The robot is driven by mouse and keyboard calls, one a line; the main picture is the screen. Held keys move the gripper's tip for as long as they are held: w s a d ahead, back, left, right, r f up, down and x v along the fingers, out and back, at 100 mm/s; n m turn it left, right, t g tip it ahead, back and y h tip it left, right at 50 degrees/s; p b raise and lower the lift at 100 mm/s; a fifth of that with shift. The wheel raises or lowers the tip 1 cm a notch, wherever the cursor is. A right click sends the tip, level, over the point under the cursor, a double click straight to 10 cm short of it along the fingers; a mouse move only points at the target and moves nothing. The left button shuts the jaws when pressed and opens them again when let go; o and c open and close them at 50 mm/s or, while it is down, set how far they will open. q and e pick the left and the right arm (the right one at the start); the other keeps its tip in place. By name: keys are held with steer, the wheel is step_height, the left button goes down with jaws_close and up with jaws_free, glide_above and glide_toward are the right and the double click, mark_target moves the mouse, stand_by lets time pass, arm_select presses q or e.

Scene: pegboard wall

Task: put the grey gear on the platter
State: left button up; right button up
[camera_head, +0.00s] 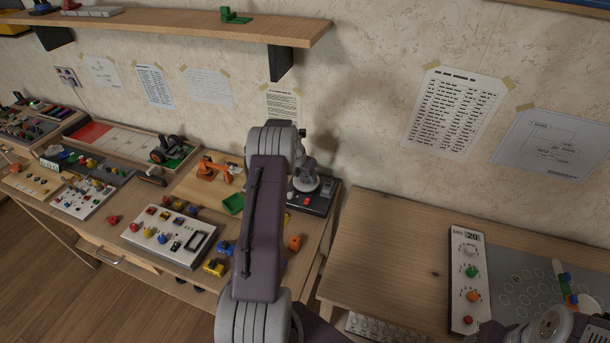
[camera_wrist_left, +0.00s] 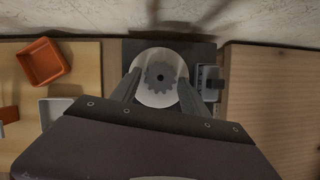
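The grey gear (camera_wrist_left: 160,76), toothed with a dark centre hole, shows in the left wrist view over the pale round platter (camera_wrist_left: 155,99). From above I cannot tell for sure that it rests on the platter. My left gripper (camera_wrist_left: 158,82) is open, with one finger on each side of the gear and a gap to it. In the head view the platter (camera_head: 306,184) is on a dark base at the table's right end, and my left arm hangs over it; the gear is not clear there. My right gripper is not in view.
A control box with a red button (camera_head: 306,201) is at the platter's front. An orange bin (camera_wrist_left: 44,62) is left of it in the wrist view. A green tray (camera_head: 233,204) and a white panel (camera_head: 170,234) lie left. The right table (camera_head: 390,250) has bare room.

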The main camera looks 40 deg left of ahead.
arm_select(q)
steer(key=shift+o, duration=0.2)
steer(key=shift+r, duration=0.3)
steer(key=v, duration=1.1)
steer(key=shift+s+r+p, duration=0.15)
steer(key=shift+r+p, duration=0.2)
